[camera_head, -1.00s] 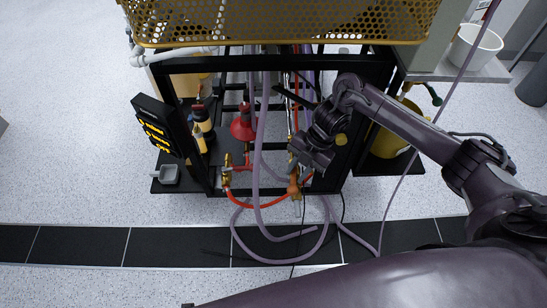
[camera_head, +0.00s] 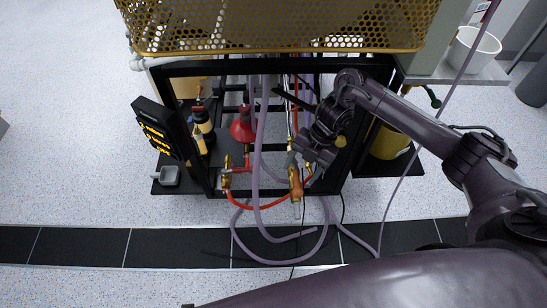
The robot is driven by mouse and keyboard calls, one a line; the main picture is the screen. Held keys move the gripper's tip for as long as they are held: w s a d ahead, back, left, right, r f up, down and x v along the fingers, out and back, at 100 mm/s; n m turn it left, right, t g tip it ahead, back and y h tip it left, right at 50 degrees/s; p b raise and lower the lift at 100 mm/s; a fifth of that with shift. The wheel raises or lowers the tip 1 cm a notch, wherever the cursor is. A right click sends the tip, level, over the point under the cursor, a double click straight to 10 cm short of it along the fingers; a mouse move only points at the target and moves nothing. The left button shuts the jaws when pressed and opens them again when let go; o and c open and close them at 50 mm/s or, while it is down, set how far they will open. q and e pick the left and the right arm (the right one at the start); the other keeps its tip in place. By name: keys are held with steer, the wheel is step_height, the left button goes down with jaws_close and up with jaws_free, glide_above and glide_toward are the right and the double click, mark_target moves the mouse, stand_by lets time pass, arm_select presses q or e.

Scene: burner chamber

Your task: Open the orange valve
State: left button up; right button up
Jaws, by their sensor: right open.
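The orange valve (camera_head: 295,184) is a small orange handle with a brass fitting. It sits low at the front of the black frame, right of the hanging hoses. My right gripper (camera_head: 303,168) is just above and behind it in the picture, with its jaws open. One finger is close to the handle's upper end. I cannot tell whether they touch. My left gripper is not in view.
A brass valve with a red hose (camera_head: 227,180) stands to the left. Purple hoses (camera_head: 257,150) hang in front and loop onto the floor. A black display box (camera_head: 158,128), a red funnel-shaped part (camera_head: 242,126) and a perforated yellow guard (camera_head: 280,22) are nearby.

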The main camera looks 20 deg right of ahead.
steer(key=p+v, duration=0.3)
steer(key=v, duration=0.1)
steer(key=shift+d+r, duration=0.15)
steer(key=shift+r, duration=0.2)
stand_by(0.4)
